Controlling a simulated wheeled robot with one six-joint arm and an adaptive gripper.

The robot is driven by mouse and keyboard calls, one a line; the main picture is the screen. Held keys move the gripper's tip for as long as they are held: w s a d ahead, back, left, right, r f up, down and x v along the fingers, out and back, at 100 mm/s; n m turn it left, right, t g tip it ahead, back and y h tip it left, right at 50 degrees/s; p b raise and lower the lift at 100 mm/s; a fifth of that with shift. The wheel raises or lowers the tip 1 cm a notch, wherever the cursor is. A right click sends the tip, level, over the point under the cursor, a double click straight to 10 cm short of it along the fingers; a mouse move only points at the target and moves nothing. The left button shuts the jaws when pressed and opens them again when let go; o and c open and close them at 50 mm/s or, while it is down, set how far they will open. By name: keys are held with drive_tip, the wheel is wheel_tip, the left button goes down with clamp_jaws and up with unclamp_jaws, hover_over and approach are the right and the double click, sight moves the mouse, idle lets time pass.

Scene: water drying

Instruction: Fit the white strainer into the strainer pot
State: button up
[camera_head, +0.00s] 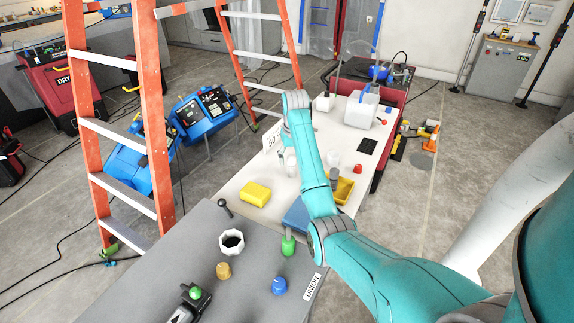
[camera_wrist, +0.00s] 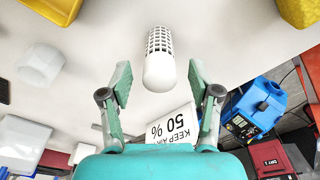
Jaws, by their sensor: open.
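The white strainer (camera_wrist: 159,62) shows in the wrist view as a rounded white cylinder with a slotted grid at its far end. My gripper (camera_wrist: 158,80) is open, with one finger on each side of the strainer and a visible gap to both. In the head view a white piece (camera_head: 290,161) beside my arm looks like the strainer, partly hidden. A translucent whitish cup (camera_wrist: 41,64) stands to the left in the wrist view. I cannot tell which is the strainer pot.
A sign card (camera_wrist: 165,128) stands close by the strainer. A yellow block (camera_head: 256,194) and a yellow tray (camera_head: 343,190) are on the white table (camera_head: 232,180). The grey table (camera_head: 165,270) holds green, blue and tan knobbed pieces. An orange ladder (camera_head: 150,100) stands at left.

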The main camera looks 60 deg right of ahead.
drive_tip(key=shift+f, duration=0.1)
drive_tip(key=shift+c, duration=0.2)
clamp_jaws()
